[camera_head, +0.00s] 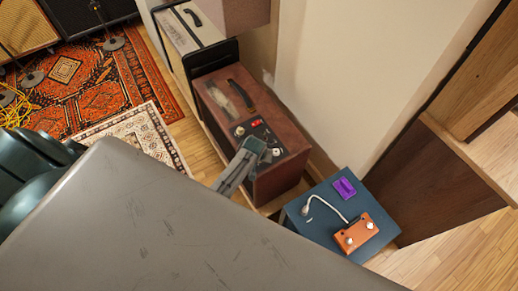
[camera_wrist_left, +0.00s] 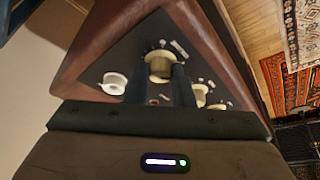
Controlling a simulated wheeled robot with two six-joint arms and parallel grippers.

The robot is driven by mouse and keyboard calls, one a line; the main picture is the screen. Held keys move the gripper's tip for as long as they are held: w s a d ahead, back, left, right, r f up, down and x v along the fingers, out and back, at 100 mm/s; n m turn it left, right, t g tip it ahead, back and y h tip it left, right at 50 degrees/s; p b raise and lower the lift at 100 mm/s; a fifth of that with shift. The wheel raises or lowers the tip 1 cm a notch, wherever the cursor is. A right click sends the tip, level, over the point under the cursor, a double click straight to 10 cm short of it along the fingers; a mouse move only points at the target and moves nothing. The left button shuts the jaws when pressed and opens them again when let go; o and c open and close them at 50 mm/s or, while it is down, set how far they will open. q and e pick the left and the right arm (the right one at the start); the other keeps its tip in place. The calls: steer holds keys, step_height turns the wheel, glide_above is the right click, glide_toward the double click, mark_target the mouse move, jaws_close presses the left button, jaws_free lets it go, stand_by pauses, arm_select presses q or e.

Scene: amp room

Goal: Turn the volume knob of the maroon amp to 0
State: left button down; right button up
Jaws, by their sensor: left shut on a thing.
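The maroon amp (camera_head: 285,118) stands in the middle of the head view, with a dark control panel and a red switch (camera_head: 257,123) on top. My left gripper (camera_head: 258,148) reaches over the panel and is shut on a cream knob. In the left wrist view, this knob (camera_wrist_left: 160,66) sits between the two dark fingers of the left gripper (camera_wrist_left: 168,78). A white knob (camera_wrist_left: 114,83) is to its left and a cream knob (camera_wrist_left: 200,92) to its right. The labels are too small to read, and the gripped knob's pointer is hidden. My right gripper is not in view.
A blue box (camera_head: 325,226) with an orange pedal (camera_head: 356,233) and a purple pedal (camera_head: 344,188) stands right of the amp. A cream-fronted amp (camera_head: 190,28) stands behind. A wall (camera_head: 350,70) rises close on the right. Rugs (camera_head: 135,130) lie left.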

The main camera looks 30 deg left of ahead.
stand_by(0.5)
arm_select(q)
steer(key=c, duration=1.3)
jaws_free()
steer(key=shift+o, duration=0.2)
steer(key=v, duration=1)
steer(key=shift+r, duration=0.4)
steer(key=shift+s, duration=0.15)
